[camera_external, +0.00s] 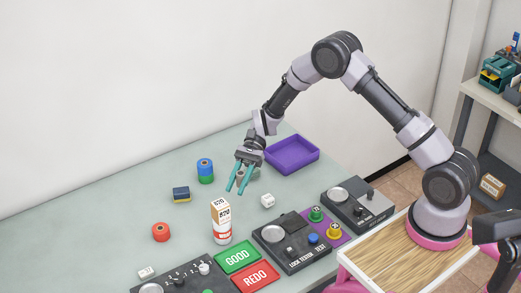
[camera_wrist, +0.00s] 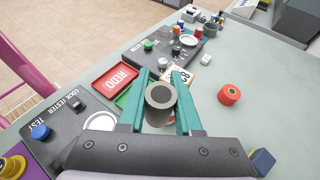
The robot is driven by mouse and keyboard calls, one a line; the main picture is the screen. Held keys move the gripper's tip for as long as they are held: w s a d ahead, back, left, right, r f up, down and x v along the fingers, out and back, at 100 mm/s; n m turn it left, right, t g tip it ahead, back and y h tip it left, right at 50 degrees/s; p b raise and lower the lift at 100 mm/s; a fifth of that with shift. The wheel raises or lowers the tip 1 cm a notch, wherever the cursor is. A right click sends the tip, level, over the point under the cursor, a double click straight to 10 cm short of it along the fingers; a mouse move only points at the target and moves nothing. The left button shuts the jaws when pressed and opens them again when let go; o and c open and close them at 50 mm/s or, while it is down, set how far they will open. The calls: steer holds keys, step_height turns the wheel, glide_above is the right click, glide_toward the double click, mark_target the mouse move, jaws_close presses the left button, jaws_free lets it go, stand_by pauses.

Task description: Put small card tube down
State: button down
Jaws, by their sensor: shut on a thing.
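My gripper (camera_external: 235,191) has teal fingers and hangs in the air above the table, pointing down. In the wrist view the tube sits between the two fingers. In the external view only a little of it shows by the fingers. The tube is clear of the table (camera_external: 95,222).
A white and orange box stacked on a red-banded can (camera_external: 222,231) stands near the gripper. Consoles line the front; the left table is clear.

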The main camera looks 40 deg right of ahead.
steer(key=s+d+f+n+g+h, duration=0.2)
steer(key=d+n+g+h, duration=0.15)
steer(key=d, duration=0.25)
steer(key=s+d+f+n+g+h, duration=0.2)
steer(key=s+d+n+h, duration=0.15)
steer(key=d+n, duration=0.2)
step_height(320, 180, up, 14)
steer(key=n+t+h, duration=1.7)
steer(key=n, duration=0.7)
glide_above(342, 173)
step_height(342, 173, down, 28)
steer(key=shift+r, duration=0.2)
steer(key=c, duration=0.6)
jaws_free()
steer(key=shift+f, duration=0.1)
